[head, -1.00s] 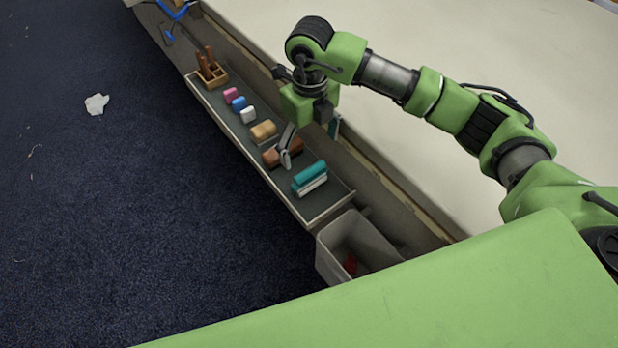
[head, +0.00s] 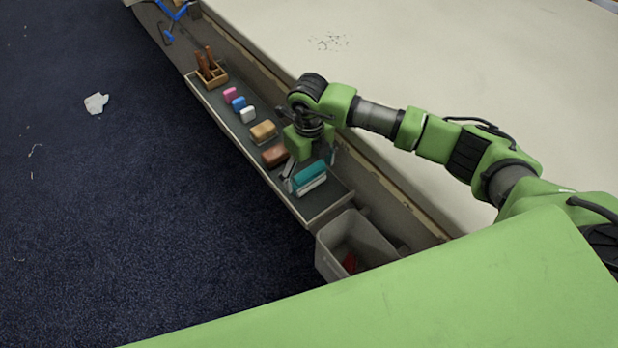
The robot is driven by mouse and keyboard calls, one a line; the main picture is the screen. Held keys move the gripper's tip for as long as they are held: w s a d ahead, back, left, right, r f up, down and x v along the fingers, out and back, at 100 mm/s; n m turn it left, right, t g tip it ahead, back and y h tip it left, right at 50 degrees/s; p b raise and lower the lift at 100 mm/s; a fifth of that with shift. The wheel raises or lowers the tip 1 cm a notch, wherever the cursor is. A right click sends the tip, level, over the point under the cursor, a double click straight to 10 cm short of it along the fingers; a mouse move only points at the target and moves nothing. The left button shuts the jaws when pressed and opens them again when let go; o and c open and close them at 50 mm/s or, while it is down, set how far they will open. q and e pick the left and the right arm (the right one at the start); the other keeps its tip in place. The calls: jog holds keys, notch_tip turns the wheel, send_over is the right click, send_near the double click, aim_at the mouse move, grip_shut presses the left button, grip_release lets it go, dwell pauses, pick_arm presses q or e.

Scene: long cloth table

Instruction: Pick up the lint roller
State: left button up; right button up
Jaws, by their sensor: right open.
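I cannot make out for certain which thing is the lint roller. A teal block with a white underside (head: 310,179) lies near the front end of a long grey tray (head: 325,205) along the table's side. My right gripper (head: 309,168) points down over the tray at this block. It is open and empty, with one finger near the block's left end and the other behind it. Whether the fingers touch the block I cannot tell. A brown brush-like block (head: 273,155) lies just behind, partly beside the gripper. My left gripper is not in view.
Further back in the tray are a tan block (head: 263,131), small white (head: 248,115), blue (head: 239,103) and pink (head: 230,94) blocks, and a wooden holder (head: 212,76). A grey bin (head: 345,240) stands at the tray's front end. The white tabletop (head: 470,60) holds only dark specks.

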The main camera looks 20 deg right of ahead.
jog(key=c, duration=0.8)
jog(key=shift+c, duration=0.4)
jog(key=shift+r, duration=0.15)
jog(key=shift+r+p, duration=0.45)
jog(key=shift+r, duration=0.05)
notch_tip(320, 180, up, 2)
jog(key=shift+r+p, duration=0.25)
jog(key=shift+p, duration=0.6)
jog(key=s+a+r+p, duration=0.7)
jog(key=s+r+p, duration=0.2)
jog(key=s, duration=0.2)
jog(key=shift+s+a+r+p, duration=0.15)
jog(key=shift+s+a+p, duration=0.2)
jog(key=shift+a, duration=0.05)
